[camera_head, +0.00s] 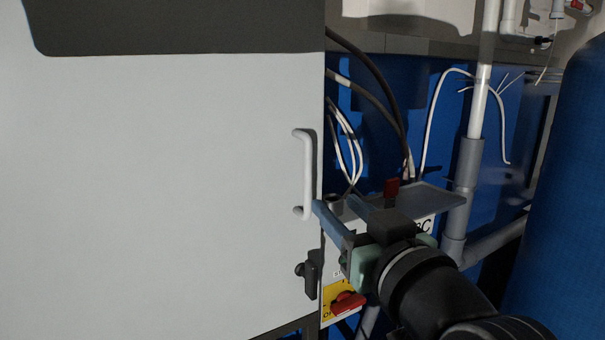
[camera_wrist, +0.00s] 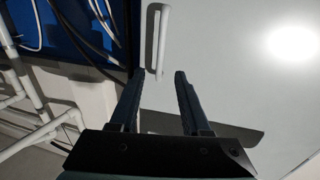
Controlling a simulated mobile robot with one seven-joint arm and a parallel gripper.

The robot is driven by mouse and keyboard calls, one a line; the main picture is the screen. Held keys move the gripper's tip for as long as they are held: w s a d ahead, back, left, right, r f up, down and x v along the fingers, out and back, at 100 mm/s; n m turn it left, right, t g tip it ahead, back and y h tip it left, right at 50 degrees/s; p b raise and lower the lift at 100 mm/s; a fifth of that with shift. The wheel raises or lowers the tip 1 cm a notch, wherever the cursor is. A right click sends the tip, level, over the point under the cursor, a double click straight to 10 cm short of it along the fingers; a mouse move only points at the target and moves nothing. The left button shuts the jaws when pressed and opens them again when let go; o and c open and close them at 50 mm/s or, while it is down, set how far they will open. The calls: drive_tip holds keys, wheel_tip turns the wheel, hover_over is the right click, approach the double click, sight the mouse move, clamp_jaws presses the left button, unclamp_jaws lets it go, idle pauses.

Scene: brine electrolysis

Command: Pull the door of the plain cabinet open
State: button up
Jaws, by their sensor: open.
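The plain cabinet's white door (camera_head: 170,170) fills the left of the head view and the right of the wrist view (camera_wrist: 235,75). Its white bar handle (camera_head: 307,175) is upright near the door's right edge. My gripper (camera_head: 335,202) is open and empty, just right of the handle's lower end in the head view. In the wrist view my gripper (camera_wrist: 160,72) has its two dark fingertips on either side of the lower end of the handle (camera_wrist: 162,38) as pictured. I cannot tell whether the fingers reach around it in depth.
A black latch (camera_head: 312,274) sits below the handle. A red rotary switch (camera_head: 346,304) on a yellow plate is near my wrist. Cables (camera_head: 385,85) hang right of the door, before blue panels. Grey pipe (camera_head: 463,190) and a blue tank (camera_head: 560,190) stand at right.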

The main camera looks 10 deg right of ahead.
sight(309, 178)
drive_tip(key=w+p, duration=0.1)
drive_tip(key=w, duration=0.2)
drive_tip(key=w+a+p, duration=0.1)
drive_tip(key=w+p, duration=0.1)
drive_tip(key=w, duration=0.2)
drive_tip(key=w+a+p, duration=0.1)
drive_tip(key=w, duration=0.3)
drive_tip(key=shift+r+p, duration=0.1)
drive_tip(key=shift+p, duration=0.3)
drive_tip(key=shift+w, duration=0.7)
clamp_jaws()
